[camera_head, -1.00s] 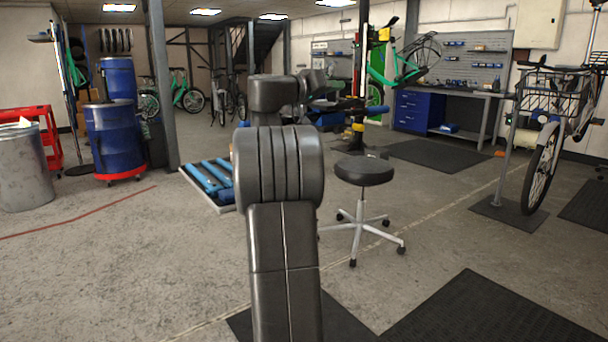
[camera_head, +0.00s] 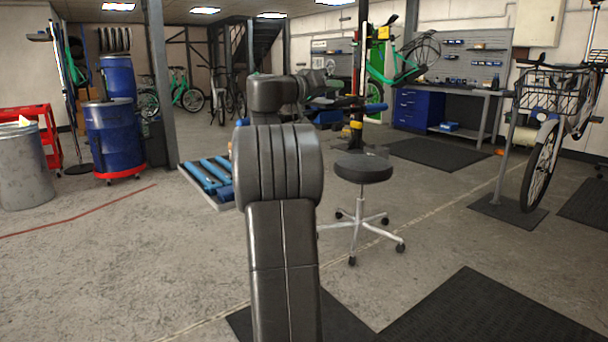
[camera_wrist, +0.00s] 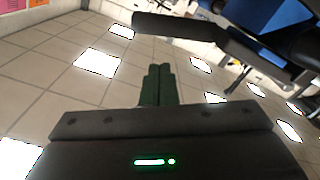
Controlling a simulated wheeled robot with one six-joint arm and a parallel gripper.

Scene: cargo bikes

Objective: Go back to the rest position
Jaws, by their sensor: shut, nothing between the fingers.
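My gripper (camera_wrist: 158,85) shows in the wrist view as two dark green fingers side by side, touching, with nothing between them. Below them is the dark gripper body with a lit green strip. In the head view my dark arm rises through the middle of the picture and bends at its top. There the gripper itself is hard to make out against the dark background.
A black stool (camera_head: 363,168) stands right of my arm. A tray with blue parts (camera_head: 222,205) lies on the floor to the left. Blue drums (camera_head: 115,137) and a metal bin (camera_head: 25,166) stand further left. A bike (camera_head: 545,140) stands at right. Front left floor is clear.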

